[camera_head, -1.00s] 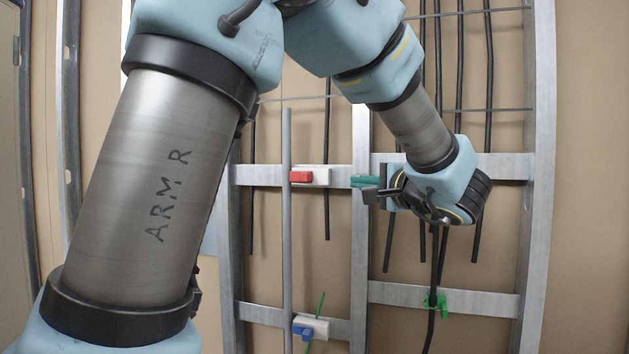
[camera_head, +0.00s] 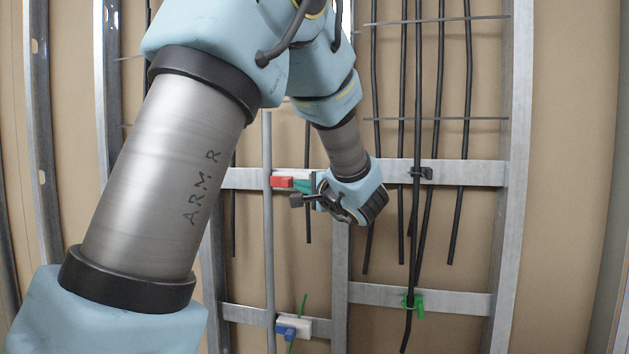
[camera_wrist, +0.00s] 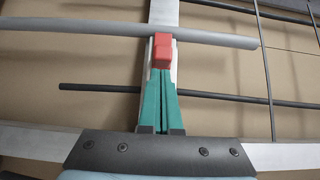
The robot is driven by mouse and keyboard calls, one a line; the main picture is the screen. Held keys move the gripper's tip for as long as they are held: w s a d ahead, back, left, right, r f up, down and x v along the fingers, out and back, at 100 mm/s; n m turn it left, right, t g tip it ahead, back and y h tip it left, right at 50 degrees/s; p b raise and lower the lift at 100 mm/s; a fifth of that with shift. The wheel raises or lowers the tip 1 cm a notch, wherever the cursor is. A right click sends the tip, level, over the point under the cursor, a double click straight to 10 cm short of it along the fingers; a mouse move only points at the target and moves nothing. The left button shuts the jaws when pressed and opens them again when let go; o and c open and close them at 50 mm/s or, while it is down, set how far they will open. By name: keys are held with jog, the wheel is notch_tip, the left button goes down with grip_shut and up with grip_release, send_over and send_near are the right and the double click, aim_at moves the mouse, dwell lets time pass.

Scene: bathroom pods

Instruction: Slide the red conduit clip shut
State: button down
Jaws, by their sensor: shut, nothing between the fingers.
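The red conduit clip slider (camera_head: 282,182) sits on a white base (camera_head: 304,174) on the upper metal rail, right beside the vertical grey conduit (camera_head: 267,225). In the wrist view the red slider (camera_wrist: 162,52) lies straight ahead, its far end overlapping the conduit (camera_wrist: 100,30). My gripper (camera_head: 295,186) has teal fingers, closed together and empty, to the right of the red slider. In the wrist view my gripper (camera_wrist: 162,72) has its tips at the slider's near end. They touch or nearly touch; I cannot tell which. The fingers hide part of the base.
A green clip (camera_head: 412,303) and a black clip (camera_head: 422,173) hold black cables at right. Metal studs (camera_head: 511,170) frame the wall.

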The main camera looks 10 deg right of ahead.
aim_at(282, 186)
jog(key=shift+w+a, duration=0.1)
jog(key=shift+a, duration=0.1)
jog(key=shift+w+a+f+b, duration=0.2)
jog(key=shift+a+b, duration=0.2)
jog(key=shift+b, duration=0.15)
jog(key=a+b, duration=0.1)
jog(key=w+a+b, duration=0.1)
jog(key=b, duration=0.1)
jog(key=shift+w+a, duration=0.25)
jog(key=shift+a, duration=0.1)
jog(key=shift+w+a+r, duration=0.1)
jog(key=shift+a+r, duration=0.1)
jog(key=shift+a, duration=0.05)
